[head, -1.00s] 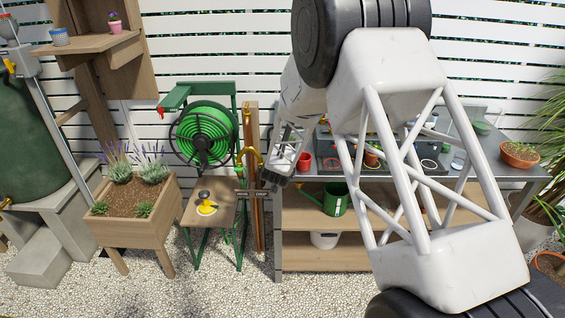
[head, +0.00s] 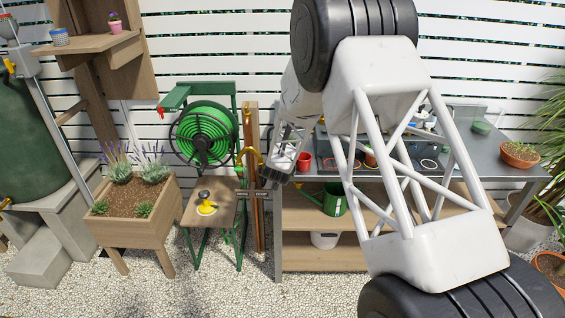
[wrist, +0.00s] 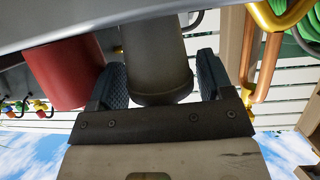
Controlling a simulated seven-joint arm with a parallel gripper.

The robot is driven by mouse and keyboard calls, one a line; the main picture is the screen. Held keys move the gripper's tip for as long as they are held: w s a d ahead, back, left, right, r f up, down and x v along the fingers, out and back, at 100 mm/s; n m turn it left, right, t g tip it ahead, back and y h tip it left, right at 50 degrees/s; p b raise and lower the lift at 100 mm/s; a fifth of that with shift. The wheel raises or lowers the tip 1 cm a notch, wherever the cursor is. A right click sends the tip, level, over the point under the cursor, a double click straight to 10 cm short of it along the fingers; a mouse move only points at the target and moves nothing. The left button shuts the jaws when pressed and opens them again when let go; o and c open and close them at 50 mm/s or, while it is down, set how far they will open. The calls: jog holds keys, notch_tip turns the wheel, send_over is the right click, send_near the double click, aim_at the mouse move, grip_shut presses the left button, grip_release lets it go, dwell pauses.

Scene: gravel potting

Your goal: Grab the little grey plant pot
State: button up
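The little grey pot (wrist: 158,60) fills the upper middle of the wrist view, which is upside down. It appears upright on the bench (wrist: 50,18). My gripper (wrist: 163,80) has one dark ridged finger on each side of the pot. The fingers are spread wide; a thin gap seems to show on the right, and the left finger is very close or touching. In the head view my gripper (head: 275,178) is at the left end of the bench, where I cannot make out the grey pot.
A red pot (wrist: 68,72) stands close beside the grey one; it also shows in the head view (head: 304,161). A copper pipe with a brass tap (wrist: 268,50) is close on the other side. A green watering can (head: 334,200) is on the shelf below.

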jog(key=c, duration=0.7)
jog(key=shift+r, duration=0.1)
jog(key=shift+r, duration=0.75)
notch_tip(320, 180, up, 2)
jog(key=shift+r, duration=0.1)
jog(key=s+d, duration=0.1)
jog(key=s, duration=0.4)
jog(key=s+d, duration=0.1)
jog(key=s, duration=0.4)
jog(key=s+d+r, duration=0.1)
jog(key=s, duration=0.4)
jog(key=shift+s+d, duration=0.15)
jog(key=shift+s, duration=0.15)
